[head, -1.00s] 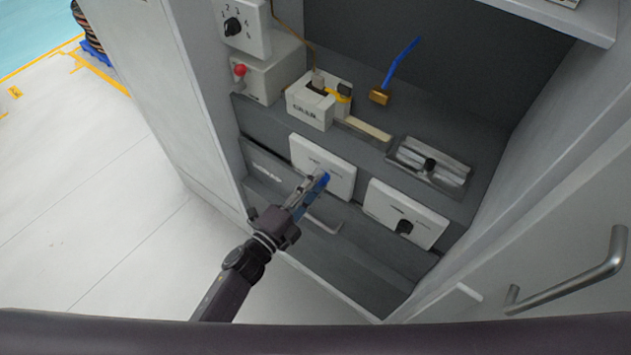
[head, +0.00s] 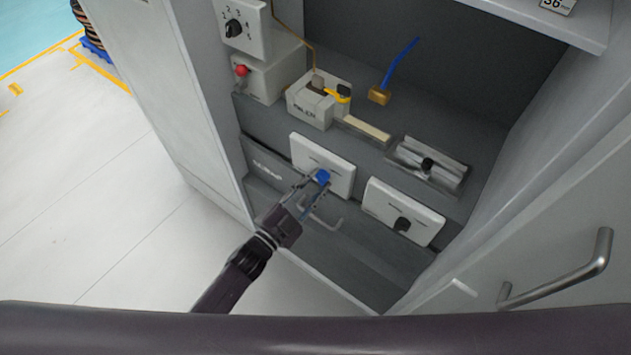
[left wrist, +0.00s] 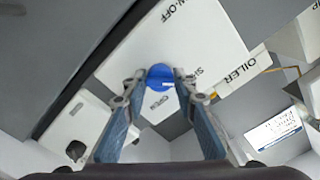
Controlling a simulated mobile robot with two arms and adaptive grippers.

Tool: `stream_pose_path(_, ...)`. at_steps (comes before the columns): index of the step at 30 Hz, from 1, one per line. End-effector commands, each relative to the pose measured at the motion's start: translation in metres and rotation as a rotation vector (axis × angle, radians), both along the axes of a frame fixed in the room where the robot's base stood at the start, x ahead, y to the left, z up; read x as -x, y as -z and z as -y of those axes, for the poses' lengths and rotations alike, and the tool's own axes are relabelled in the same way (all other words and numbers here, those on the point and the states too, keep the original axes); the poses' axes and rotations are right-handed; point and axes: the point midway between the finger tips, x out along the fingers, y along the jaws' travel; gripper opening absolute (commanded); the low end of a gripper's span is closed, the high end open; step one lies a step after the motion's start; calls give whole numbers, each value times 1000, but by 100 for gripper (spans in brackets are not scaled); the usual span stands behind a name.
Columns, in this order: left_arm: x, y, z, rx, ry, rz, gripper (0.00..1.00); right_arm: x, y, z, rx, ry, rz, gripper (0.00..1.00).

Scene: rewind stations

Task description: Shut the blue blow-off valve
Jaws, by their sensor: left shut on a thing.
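The blue blow-off valve (head: 323,176) is a round knob on a white plate (head: 315,155) low in the cabinet. In the left wrist view the knob (left wrist: 160,75) sits between my fingertips, on the plate (left wrist: 185,38) lettered with OPEN and SHUT marks. A small white mark shows on the knob; I cannot tell for sure which word it points to. My left gripper (head: 316,183) is shut on the knob, one finger on either side; it also shows in the left wrist view (left wrist: 159,82). My right gripper is not in view.
A metal handle (head: 325,218) is just below the gripper. A white oiler box (head: 310,112) and a metal tray (head: 430,165) are on the shelf above. A door handle (head: 560,275) is at right.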

Motion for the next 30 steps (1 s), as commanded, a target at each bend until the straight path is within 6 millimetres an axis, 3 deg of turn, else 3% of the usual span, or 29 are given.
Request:
stream_pose_path(17, 1, 2, 0, 25, 0, -22, 2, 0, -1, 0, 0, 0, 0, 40)
stream_pose_path(18, 1, 2, 0, 24, 0, -22, 29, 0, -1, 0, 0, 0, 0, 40)
stream_pose_path(21, 1, 2, 0, 24, 0, -22, 40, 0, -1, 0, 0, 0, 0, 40)
stream_pose_path(30, 1, 1, 0, 23, 0, -19, 43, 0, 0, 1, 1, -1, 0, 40)
